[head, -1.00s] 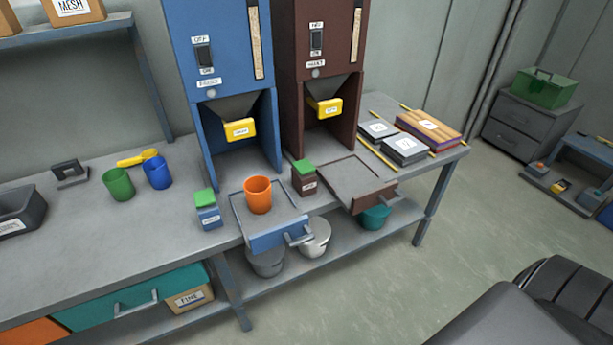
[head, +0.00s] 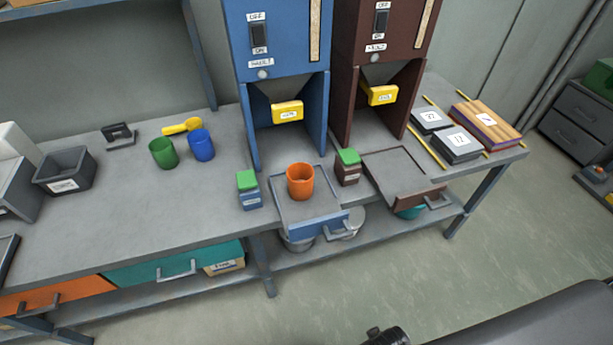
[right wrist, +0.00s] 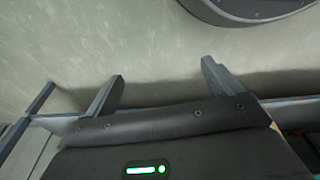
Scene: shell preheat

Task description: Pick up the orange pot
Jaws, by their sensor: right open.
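The orange pot (head: 300,181) stands upright on the pulled-out tray (head: 282,205) of the blue machine, in the middle of the head view. It is open at the top. My right gripper (right wrist: 160,85) shows in the right wrist view with its two fingers apart and nothing between them. The pot is not seen in that view. In the head view, part of my right arm shows at the lower right, away from the pot. My left gripper is not in view.
A blue block with a green top (head: 249,190) stands left of the pot, and a brown one (head: 347,167) right of it. A green cup (head: 163,153) and a blue cup (head: 201,145) stand further left. The bench front (head: 150,245) is clear.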

